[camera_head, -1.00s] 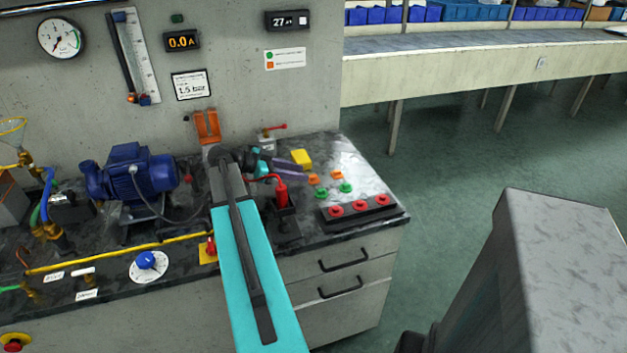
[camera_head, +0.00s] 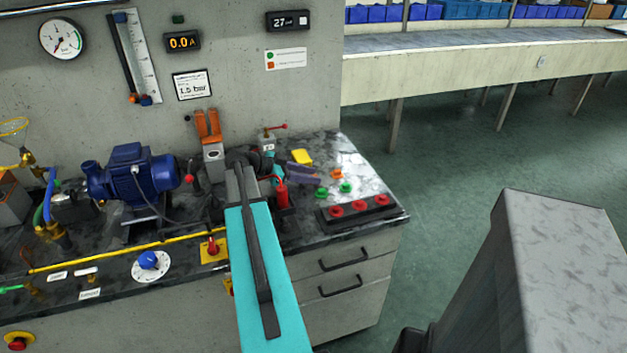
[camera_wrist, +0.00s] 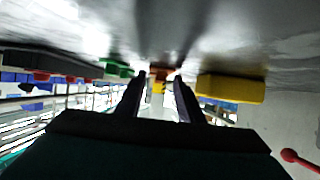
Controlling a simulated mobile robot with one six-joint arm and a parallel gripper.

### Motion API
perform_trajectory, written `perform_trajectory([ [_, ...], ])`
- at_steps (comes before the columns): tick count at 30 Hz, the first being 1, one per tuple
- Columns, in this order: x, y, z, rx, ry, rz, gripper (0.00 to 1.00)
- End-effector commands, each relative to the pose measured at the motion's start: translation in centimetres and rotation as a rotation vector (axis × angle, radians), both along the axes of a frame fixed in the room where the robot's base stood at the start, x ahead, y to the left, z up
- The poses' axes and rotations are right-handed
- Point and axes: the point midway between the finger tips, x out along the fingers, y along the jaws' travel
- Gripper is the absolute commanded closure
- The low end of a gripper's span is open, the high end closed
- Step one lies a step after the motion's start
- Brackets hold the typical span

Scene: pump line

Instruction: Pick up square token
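One orange square token (camera_head: 336,173) lies on the worktop at the right, near two green tokens (camera_head: 346,187). In the head view my gripper (camera_head: 312,175) is low over the worktop, left of this token, and hides part of the area there. The wrist view appears upside down, with the worktop at the top. There my two dark fingers (camera_wrist: 160,82) stand apart, and an orange token (camera_wrist: 160,72) shows between or just beyond their tips. I see no clear contact. A green token (camera_wrist: 118,68) is left of the fingers.
A yellow block (camera_head: 302,157) lies close behind my gripper; it is right of the fingers in the wrist view (camera_wrist: 232,88). A dark strip with red buttons (camera_head: 360,208) lies along the front right edge. A red upright part (camera_head: 281,193) stands left of my gripper.

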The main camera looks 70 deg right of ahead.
Motion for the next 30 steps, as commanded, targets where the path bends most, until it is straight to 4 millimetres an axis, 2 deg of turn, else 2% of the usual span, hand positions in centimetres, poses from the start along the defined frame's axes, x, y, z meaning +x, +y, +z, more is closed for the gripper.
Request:
perform_trajectory([
  [1, 0.0, 0.0, 0.0, 0.000, 0.000, 0.000, 0.66],
  [5, 0.0, 0.0, 0.0, 0.000, 0.000, 0.000, 0.88],
  [6, 0.0, 0.0, 0.0, 0.000, 0.000, 0.000, 0.91],
  [20, 0.0, 0.0, 0.5, 0.000, 0.000, -0.001, 0.91],
  [30, 0.0, 0.0, 3.1, -0.001, -0.001, -0.001, 0.91],
])
